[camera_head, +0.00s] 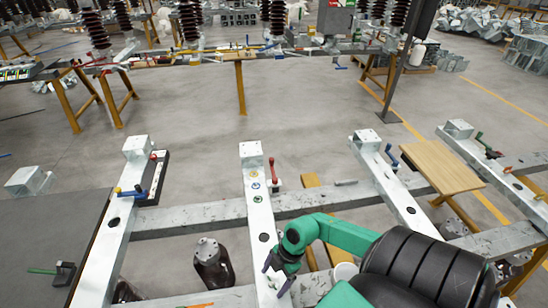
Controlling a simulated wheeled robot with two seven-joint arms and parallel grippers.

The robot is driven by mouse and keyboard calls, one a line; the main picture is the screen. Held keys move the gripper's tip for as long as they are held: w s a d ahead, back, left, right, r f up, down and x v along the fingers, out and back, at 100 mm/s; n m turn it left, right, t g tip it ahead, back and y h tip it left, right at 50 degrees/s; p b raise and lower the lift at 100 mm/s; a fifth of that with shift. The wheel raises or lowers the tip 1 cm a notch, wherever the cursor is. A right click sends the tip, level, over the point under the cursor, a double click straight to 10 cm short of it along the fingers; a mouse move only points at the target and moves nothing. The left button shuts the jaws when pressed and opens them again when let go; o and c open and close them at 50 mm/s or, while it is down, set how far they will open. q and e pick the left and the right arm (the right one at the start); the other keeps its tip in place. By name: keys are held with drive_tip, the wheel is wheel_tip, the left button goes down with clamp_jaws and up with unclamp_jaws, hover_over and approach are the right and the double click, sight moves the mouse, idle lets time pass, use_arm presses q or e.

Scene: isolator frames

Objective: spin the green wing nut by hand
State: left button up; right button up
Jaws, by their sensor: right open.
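The green wing nut (258,199) is a small green piece on top of the middle pale metal beam (253,217). A blue one (255,186) and a yellow one (254,174) sit in line beyond it. My right gripper (275,280), on a green arm from the lower right, is over the near part of the same beam. Its purple-tipped fingers are apart, and it is nearer to me than the wing nut, clear of it. A small green bit shows between the fingers, too small to identify. My left gripper is not in view.
A red-handled tool (272,170) stands beside the beam's far end. A crossbeam (310,201) runs behind my right arm. A dark ribbed insulator (211,265) stands left of the gripper. A wooden board (441,168) lies at right. Open floor lies beyond the frame.

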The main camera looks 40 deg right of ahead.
drive_tip(key=c, duration=1.4)
drive_tip(key=shift+n, duration=0.5)
